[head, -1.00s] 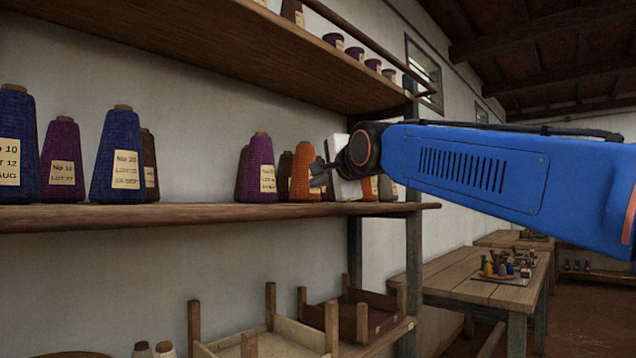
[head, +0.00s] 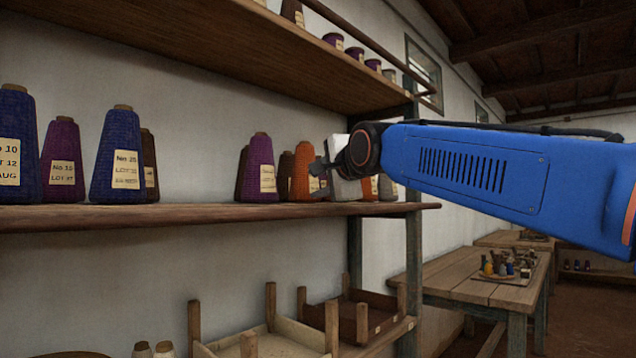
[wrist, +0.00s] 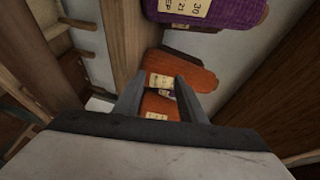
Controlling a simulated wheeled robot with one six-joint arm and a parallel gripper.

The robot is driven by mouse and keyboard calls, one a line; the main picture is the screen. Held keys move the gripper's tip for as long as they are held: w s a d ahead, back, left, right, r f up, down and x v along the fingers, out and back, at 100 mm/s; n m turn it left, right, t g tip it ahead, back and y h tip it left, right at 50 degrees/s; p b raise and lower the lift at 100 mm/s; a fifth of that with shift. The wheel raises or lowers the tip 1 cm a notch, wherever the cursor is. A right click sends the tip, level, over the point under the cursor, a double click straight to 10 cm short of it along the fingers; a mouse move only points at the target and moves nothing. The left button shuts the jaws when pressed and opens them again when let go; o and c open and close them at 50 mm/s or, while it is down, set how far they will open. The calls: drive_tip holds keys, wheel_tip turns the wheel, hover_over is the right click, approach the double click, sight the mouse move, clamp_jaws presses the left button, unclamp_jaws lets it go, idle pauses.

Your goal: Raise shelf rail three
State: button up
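The middle shelf (head: 150,217) runs across the head view and carries yarn cones. A rounded wooden strip forms its front edge; I cannot tell if this is a separate lowered rail. The shelf above (head: 230,50) has a thin rail (head: 365,42) standing clear above its front edge. No rail number is readable. My gripper (head: 317,172) is at the right part of the middle shelf, above its board and in front of the orange cone (head: 300,178). In the wrist view my gripper (wrist: 158,88) has its two fingers apart, with orange cones showing beyond and between them.
Blue cones (head: 115,160) and a purple cone (head: 258,165) stand on the middle shelf left of my gripper. Wooden trays with corner posts (head: 275,340) sit below. A table (head: 450,285) with small items stands at the back right. The air before the shelf's left part is free.

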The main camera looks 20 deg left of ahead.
drive_tip(key=v, duration=1.7)
drive_tip(key=shift+s, duration=0.2)
drive_tip(key=shift+d, duration=0.1)
